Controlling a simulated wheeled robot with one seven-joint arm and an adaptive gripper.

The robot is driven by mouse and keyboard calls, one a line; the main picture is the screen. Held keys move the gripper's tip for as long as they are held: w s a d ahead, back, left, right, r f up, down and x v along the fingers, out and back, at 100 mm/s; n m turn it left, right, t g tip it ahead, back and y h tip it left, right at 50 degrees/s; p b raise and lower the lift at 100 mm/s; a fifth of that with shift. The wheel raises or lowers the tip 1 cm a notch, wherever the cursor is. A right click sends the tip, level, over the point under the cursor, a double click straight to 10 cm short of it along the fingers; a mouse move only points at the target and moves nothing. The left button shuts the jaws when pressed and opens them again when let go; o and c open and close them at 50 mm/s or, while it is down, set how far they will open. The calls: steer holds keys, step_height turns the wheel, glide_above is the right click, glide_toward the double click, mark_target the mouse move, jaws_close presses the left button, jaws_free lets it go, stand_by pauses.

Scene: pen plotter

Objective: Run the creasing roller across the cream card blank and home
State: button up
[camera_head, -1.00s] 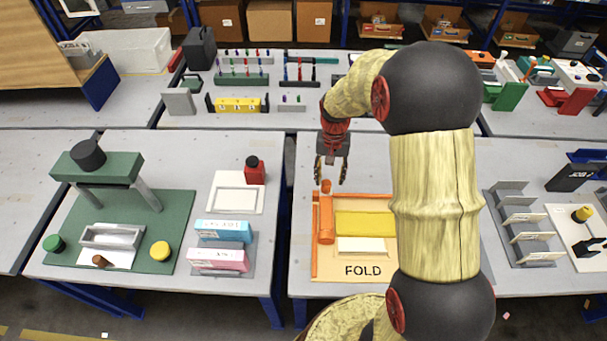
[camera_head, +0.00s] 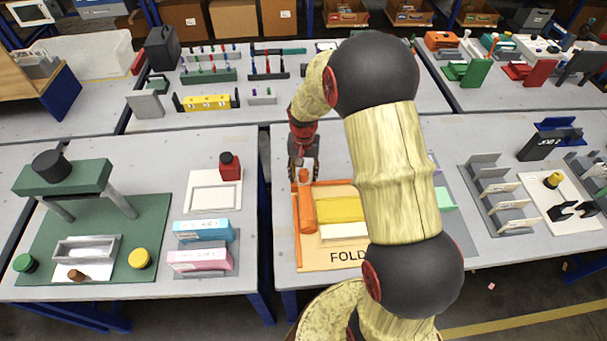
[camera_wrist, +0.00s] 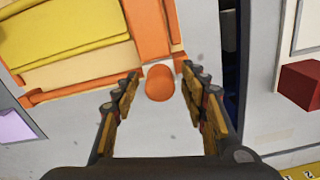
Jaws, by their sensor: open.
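The orange creasing roller (camera_head: 307,209) lies along the left side of the orange folding board (camera_head: 320,256) marked FOLD. Its round knob (camera_wrist: 159,83) sits between my open fingertips in the wrist view, with a visible gap on both sides. My gripper (camera_head: 303,170) is open above the roller's far end. The cream card blank (camera_head: 343,232) lies on the board to the right of the roller, in front of a yellow panel (camera_head: 340,209); its right part is hidden behind my arm. The yellow panel also shows in the wrist view (camera_wrist: 60,30).
A grey rack (camera_head: 497,190) stands right of my arm. A gap separates the left and middle tables. The tabletop behind the board looks clear.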

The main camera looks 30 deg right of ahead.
steer(key=c, duration=0.3)
steer(key=c, duration=0.8)
jaws_close()
